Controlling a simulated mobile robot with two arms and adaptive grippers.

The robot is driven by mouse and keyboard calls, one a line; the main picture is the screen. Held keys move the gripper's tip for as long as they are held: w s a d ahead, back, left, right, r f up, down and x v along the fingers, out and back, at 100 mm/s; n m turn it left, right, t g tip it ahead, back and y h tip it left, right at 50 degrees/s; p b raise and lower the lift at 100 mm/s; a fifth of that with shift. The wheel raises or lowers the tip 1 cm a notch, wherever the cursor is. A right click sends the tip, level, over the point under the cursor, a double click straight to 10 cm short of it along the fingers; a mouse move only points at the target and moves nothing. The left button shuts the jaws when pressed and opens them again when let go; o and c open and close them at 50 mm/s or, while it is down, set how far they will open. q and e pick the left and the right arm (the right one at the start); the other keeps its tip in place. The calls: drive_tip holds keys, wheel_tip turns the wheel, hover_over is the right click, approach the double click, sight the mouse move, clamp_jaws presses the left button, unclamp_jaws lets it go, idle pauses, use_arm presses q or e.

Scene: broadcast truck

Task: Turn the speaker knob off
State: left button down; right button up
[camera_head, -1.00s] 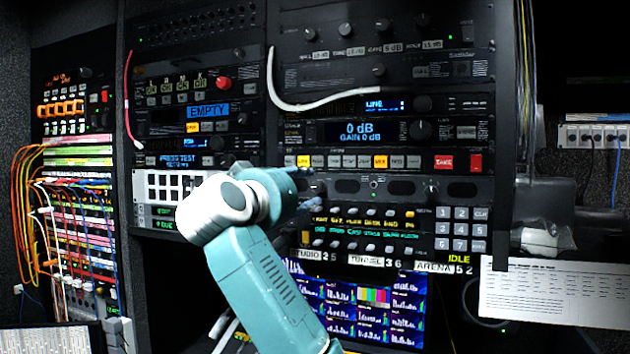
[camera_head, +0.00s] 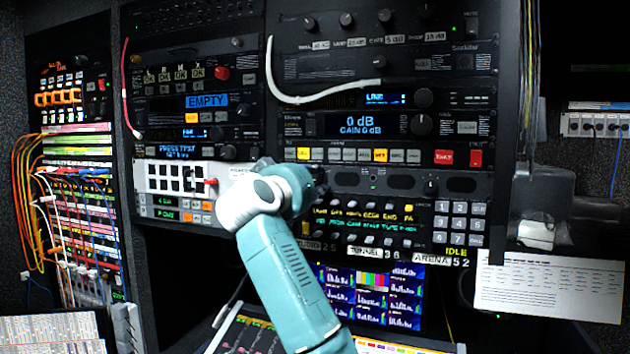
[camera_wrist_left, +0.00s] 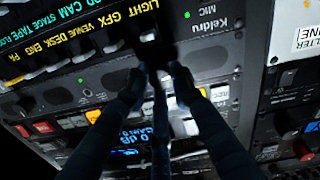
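The black speaker panel (camera_head: 400,184) is a strip with dark oval grilles and a green light, below the row of lit buttons. A small dark round knob (camera_head: 430,187) sits towards its right end. My left gripper (camera_head: 318,179) is in front of the panel's left end, to the left of the knob. The left wrist view shows the rack turned over, with a dark round knob (camera_wrist_left: 25,105) at the far left. There my left gripper (camera_wrist_left: 159,82) has its two dark fingers apart, with a dark shape beyond the gap that I cannot identify. My right gripper is out of view.
A button panel with a keypad (camera_head: 460,227) is below the speaker panel. A white cable (camera_head: 325,96) crosses the rack above. A printed sheet (camera_head: 550,287) hangs at right. A sloped console (camera_head: 250,335) with lit buttons is at the bottom.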

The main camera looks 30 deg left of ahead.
use_arm(q)
drive_tip(key=shift+n, duration=0.4)
drive_tip(key=n+b, duration=0.1)
drive_tip(key=n, duration=0.1)
drive_tip(key=shift+n, duration=0.4)
drive_tip(key=shift+r+n+b, duration=0.15)
drive_tip(key=shift+n+b, duration=0.3)
drive_tip(key=shift+n, duration=1.75)
drive_tip(key=c, duration=1.5)
unclamp_jaws()
drive_tip(key=shift+s, duration=0.25)
drive_tip(key=v, duration=1.1)
drive_tip(key=shift+s, duration=0.3)
